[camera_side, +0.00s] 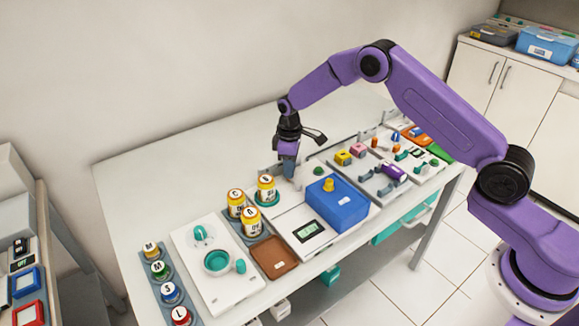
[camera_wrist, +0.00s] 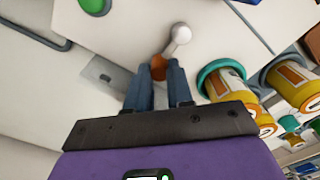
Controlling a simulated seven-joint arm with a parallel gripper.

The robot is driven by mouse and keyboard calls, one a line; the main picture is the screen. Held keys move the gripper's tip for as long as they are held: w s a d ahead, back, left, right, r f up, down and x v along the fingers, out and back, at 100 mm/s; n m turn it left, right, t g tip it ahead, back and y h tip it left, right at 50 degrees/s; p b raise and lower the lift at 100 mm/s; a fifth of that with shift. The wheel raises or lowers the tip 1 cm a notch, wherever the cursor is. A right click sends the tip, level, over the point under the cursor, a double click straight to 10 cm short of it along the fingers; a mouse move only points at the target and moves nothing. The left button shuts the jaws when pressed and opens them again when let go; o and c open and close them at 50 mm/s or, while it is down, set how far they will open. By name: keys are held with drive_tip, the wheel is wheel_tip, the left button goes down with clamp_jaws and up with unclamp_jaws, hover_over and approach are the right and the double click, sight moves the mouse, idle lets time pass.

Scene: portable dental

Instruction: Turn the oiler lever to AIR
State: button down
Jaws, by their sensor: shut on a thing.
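My gripper (camera_side: 288,165) points down at the back edge of the white unit that carries the blue box. In the wrist view, my gripper (camera_wrist: 159,74) has its two blue-grey fingers closed on the orange part of a small lever. The lever (camera_wrist: 180,35) shows a pale grey arm with a rounded end, pointing up and slightly right past the fingertips. The fingers hide part of the orange piece. In the side view the fingers mostly cover the lever. No AIR marking can be read in either view.
Yellow jars (camera_side: 267,189) stand close by, one in a teal ring (camera_wrist: 222,76). A green button (camera_side: 319,170) and a blue box (camera_side: 337,203) with a yellow knob are nearby. A grey plate (camera_wrist: 105,72) lies left of the fingers. The table's back left is bare.

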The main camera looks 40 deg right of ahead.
sight(302, 179)
drive_tip(key=shift+d+m, duration=0.15)
drive_tip(key=shift+m, duration=0.15)
drive_tip(key=m, duration=0.2)
drive_tip(key=d+m, duration=0.1)
drive_tip(key=shift+s+d+m, duration=0.15)
drive_tip(key=shift+m, duration=0.25)
drive_tip(key=m, duration=0.1)
drive_tip(key=d+m, duration=0.1)
drive_tip(key=m, duration=0.1)
drive_tip(key=shift+s, duration=0.3)
drive_tip(key=shift+s+d+m, duration=0.2)
drive_tip(key=shift+m, duration=0.55)
drive_tip(key=shift+s+d+m, duration=0.15)
drive_tip(key=shift+m, duration=0.6)
drive_tip(key=c, duration=1)
unclamp_jaws()
